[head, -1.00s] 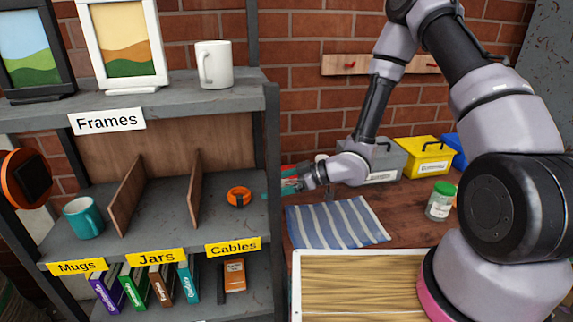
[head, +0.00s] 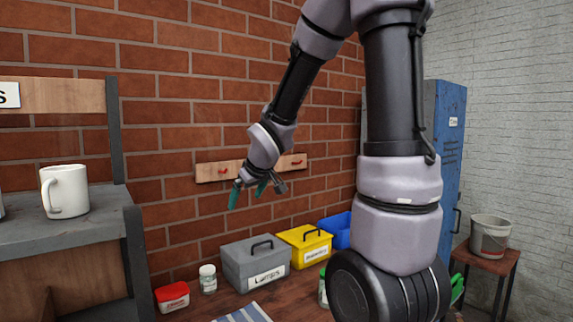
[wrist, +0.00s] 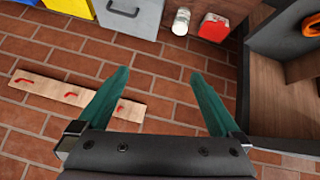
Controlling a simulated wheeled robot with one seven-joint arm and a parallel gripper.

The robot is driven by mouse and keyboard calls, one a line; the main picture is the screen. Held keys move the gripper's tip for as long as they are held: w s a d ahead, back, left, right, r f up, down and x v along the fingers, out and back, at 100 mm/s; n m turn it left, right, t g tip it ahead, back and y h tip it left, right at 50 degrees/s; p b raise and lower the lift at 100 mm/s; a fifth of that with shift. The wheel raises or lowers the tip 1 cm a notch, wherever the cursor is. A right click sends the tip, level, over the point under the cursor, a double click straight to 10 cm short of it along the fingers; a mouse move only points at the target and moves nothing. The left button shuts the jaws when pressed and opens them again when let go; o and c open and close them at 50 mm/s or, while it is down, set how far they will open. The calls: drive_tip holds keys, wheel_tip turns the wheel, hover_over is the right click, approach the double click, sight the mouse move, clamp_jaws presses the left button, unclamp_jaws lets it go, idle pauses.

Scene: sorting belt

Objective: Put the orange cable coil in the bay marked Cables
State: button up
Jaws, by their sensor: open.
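The orange cable coil (wrist: 312,24) shows only in part at the upper right edge of the wrist view, inside a shelf compartment (wrist: 297,66). The head view now does not take in the coil or the bay labels. My gripper (head: 249,194) is raised in front of the brick wall, above the workbench and right of the shelf. Its green fingers are spread apart with nothing between them, as the wrist view (wrist: 165,100) also shows. It is well clear of the coil.
On the workbench stand a grey Lamps box (head: 256,265), a yellow box (head: 305,246), a blue box (head: 336,229), a small red box (head: 172,297) and a white-lidded jar (head: 208,279). A white mug (head: 65,191) stands on the shelf top (head: 95,220). A peg rail (head: 220,171) is on the wall.

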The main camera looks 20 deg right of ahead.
drive_tip(key=s+d+r+m, duration=0.1)
drive_tip(key=s+r+m, duration=0.2)
drive_tip(key=s, duration=0.4)
drive_tip(key=s+d+r+m, duration=0.1)
drive_tip(key=s+r+m, duration=0.2)
drive_tip(key=s+r, duration=0.2)
drive_tip(key=s+d+r+m+g+y, duration=0.1)
drive_tip(key=s+r, duration=0.3)
drive_tip(key=s, duration=0.5)
drive_tip(key=shift+m, duration=0.9)
drive_tip(key=shift+d+r, duration=0.1)
